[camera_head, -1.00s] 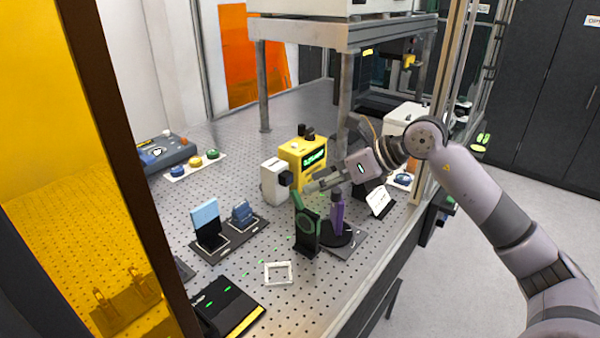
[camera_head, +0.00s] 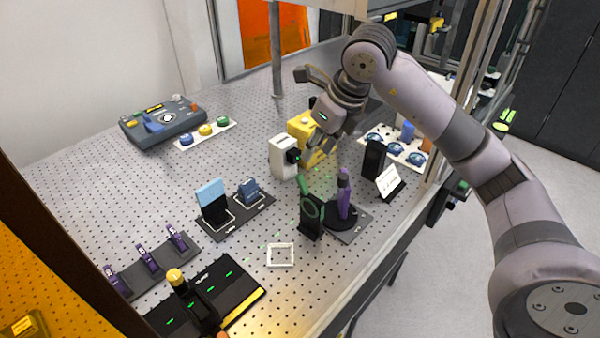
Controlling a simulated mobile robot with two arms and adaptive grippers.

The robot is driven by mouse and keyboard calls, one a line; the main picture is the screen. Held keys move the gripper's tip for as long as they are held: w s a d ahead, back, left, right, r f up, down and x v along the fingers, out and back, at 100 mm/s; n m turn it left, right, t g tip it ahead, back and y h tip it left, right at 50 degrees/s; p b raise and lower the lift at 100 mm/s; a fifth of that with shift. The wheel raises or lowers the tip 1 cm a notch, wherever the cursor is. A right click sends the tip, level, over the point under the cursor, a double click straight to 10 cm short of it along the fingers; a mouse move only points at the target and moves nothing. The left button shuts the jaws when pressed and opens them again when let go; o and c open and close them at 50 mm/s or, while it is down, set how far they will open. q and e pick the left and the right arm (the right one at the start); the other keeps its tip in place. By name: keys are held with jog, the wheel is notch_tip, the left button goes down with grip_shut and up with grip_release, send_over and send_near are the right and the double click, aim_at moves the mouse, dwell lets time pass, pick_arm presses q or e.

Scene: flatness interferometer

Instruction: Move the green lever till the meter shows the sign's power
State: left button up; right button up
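The green lever (camera_head: 305,187) sticks up, leaning slightly left, from a black upright mount with a green ring (camera_head: 311,209). The yellow meter (camera_head: 303,128) stands behind it; my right gripper and wrist cover much of it and I cannot read its display. The white sign (camera_head: 389,181) stands tilted at the right; its writing is too small to read. My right gripper (camera_head: 314,150) points down in front of the meter, above and behind the lever and apart from it. Its fingers are too small and overlapped to judge. My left gripper is not in view.
A white box with a black front (camera_head: 284,157) stands left of the meter. A purple post (camera_head: 344,192) stands close right of the lever mount. A white square frame (camera_head: 280,254) lies in front. A grey console (camera_head: 160,124) is at back left. Bare perforated table lies between.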

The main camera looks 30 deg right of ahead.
aim_at(301, 176)
jog(key=p+x, duration=0.3)
jog(key=x, duration=0.8)
jog(key=shift+w+f, duration=0.5)
jog(key=shift+f, duration=0.4)
jog(key=shift+c, duration=0.4)
grip_shut()
